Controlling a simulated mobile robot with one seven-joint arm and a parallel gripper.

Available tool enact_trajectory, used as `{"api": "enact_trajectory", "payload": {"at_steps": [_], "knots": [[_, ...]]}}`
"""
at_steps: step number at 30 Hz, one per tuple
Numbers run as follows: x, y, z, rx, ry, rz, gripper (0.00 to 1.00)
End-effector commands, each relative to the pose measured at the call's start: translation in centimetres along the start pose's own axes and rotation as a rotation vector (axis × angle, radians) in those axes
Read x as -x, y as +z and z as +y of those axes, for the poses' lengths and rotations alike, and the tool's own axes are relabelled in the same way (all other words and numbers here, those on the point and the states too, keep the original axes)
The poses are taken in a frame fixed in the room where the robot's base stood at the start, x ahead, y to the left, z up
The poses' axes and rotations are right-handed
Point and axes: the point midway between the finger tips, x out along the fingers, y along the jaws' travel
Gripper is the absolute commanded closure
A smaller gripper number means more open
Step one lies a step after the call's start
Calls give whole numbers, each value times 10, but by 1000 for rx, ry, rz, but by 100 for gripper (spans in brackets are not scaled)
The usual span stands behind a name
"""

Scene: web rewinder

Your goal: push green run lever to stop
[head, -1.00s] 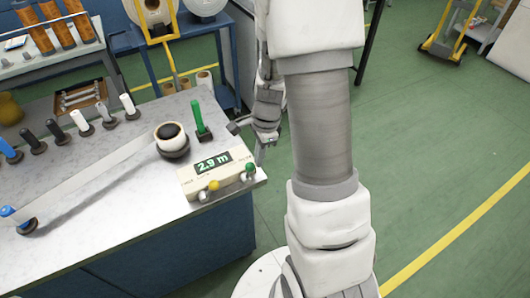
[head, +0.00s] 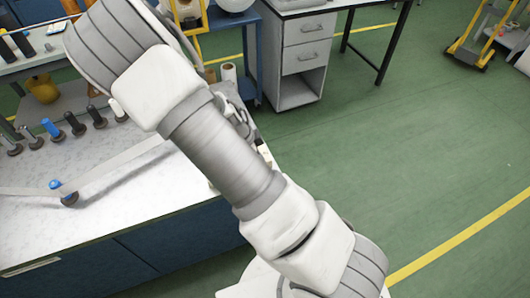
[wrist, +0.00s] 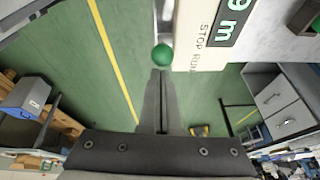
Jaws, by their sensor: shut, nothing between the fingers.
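The run lever's green round knob (wrist: 162,55) shows in the wrist view at the edge of the cream counter box (wrist: 192,55), which is lettered STOP RUN. The knob appears level with the upper part of the word RUN. My gripper (wrist: 161,76) is shut and empty, its fingertips right at the knob's near side; I cannot tell whether they touch it. The lever's stem shows little.
The white worktop (head: 110,215) holds a row of small posts with blue, black and white tops, and a web strip (head: 105,178). Green floor lies open to the right. A drawer cabinet (head: 302,58) stands behind.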

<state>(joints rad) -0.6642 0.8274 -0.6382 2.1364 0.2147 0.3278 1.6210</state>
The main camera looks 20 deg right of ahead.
Motion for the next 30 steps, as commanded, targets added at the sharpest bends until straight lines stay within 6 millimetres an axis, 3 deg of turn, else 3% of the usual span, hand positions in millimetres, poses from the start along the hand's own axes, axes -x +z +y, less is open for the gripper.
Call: {"api": "enact_trajectory", "payload": {"at_steps": [15,30], "knots": [[4,27,3,-2,1,-3,100],[3,37,4,1,2,-9,100]]}}
